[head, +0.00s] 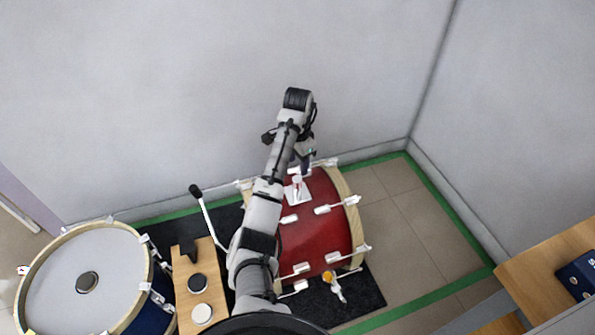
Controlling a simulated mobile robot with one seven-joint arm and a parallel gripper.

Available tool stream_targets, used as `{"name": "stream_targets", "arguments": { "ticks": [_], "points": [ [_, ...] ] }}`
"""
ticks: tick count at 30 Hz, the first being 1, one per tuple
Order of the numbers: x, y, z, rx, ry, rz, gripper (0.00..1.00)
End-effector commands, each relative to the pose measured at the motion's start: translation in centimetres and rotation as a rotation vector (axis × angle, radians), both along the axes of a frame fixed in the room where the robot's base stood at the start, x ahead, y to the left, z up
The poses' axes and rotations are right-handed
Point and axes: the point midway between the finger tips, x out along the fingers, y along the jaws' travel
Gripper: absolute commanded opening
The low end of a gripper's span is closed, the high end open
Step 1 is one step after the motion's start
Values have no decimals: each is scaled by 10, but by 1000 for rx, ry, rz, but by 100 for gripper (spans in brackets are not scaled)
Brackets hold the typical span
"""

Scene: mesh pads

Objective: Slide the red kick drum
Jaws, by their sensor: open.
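The red kick drum (316,238) lies on its side on a black mat (357,297) in the head view, with a pale wooden hoop and several white lugs. My arm passes over its left part and hides much of that side. My gripper (305,172) is open above the drum's far edge, near a white bracket on top of the shell. The fingertips are small and partly hidden, and I cannot tell whether they touch the drum.
A blue drum with a white head (85,275) stands at left. Beside it is a wooden board (200,270) with round pads. Tiled floor (405,225) right of the red drum is clear, edged by green tape (445,205). Grey walls close the back and right. A wooden table (550,265) is at lower right.

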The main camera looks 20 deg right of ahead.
Motion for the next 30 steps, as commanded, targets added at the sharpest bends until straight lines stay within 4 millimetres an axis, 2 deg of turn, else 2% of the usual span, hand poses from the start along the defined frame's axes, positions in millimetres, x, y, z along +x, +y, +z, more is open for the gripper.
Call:
{"name": "stream_targets", "arguments": {
  "ticks": [1,7,26,30],
  "points": [
    [1,1,19,3,-2,2,50],
    [0,1,39,1,-1,1,50],
    [0,1,43,1,0,2,50],
    [15,5,55,-58,-69,46,50]
  ]
}}
